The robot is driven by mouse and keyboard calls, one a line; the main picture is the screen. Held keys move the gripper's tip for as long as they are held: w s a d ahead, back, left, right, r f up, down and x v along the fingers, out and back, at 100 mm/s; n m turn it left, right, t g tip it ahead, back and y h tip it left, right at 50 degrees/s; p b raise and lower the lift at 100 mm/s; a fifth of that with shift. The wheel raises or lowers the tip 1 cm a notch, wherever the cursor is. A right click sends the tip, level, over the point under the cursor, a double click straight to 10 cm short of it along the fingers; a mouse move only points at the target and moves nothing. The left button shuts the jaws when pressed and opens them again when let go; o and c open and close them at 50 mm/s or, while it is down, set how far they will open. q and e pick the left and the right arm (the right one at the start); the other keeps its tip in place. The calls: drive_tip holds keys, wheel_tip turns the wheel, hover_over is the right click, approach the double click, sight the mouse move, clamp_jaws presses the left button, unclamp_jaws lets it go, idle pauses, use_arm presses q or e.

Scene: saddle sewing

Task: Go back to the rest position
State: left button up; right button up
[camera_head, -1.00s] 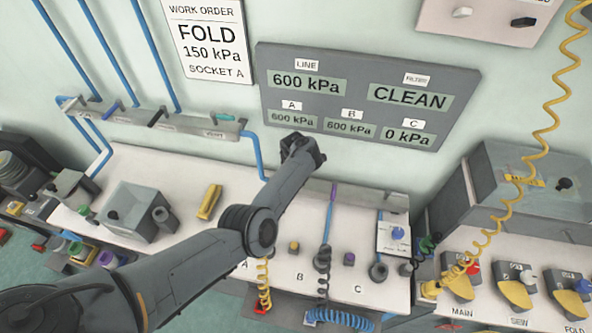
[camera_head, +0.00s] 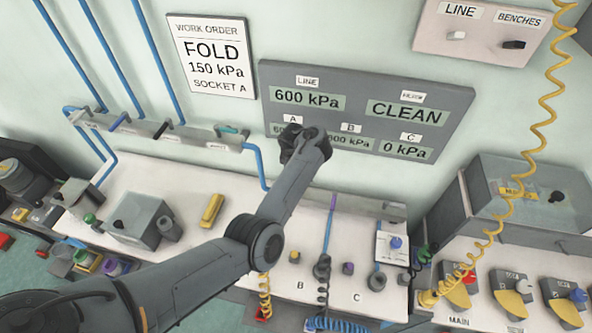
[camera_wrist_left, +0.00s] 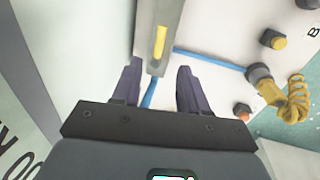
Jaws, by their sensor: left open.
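My left arm comes in from the lower left in the head view. Its gripper (camera_head: 303,142) is raised in front of the gauge panel (camera_head: 362,110) and covers part of the A reading. In the left wrist view the two dark fingers of this gripper (camera_wrist_left: 157,88) are spread apart with nothing held between them. Beyond them show a grey rail with a yellow handle (camera_wrist_left: 160,42) and a blue hose (camera_wrist_left: 210,60). My right gripper is not in either view.
The white bench (camera_head: 190,235) holds a grey box (camera_head: 140,218), a yellow block (camera_head: 211,210) and sockets with coiled hoses. A pipe manifold (camera_head: 165,132) runs along the wall. A yellow coiled hose (camera_head: 541,130) hangs at the right, before a grey machine (camera_head: 530,195).

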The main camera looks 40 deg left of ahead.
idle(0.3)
use_arm(q)
drive_tip(key=s+a+m+t+y+p, duration=0.15)
drive_tip(key=s+m+p, duration=0.25)
drive_tip(key=s+m, duration=0.45)
drive_tip(key=s+d+r+m+h+p, duration=0.1)
drive_tip(key=s+d+r+m, duration=0.4)
drive_tip(key=s, duration=0.8)
drive_tip(key=s+d+r+m+h+p, duration=0.1)
drive_tip(key=s+d+r+m+p, duration=0.3)
drive_tip(key=s+d+m, duration=0.8)
drive_tip(key=shift+s+d+r+h, duration=0.35)
drive_tip(key=shift+s+d+r, duration=0.15)
drive_tip(key=shift+d, duration=0.7)
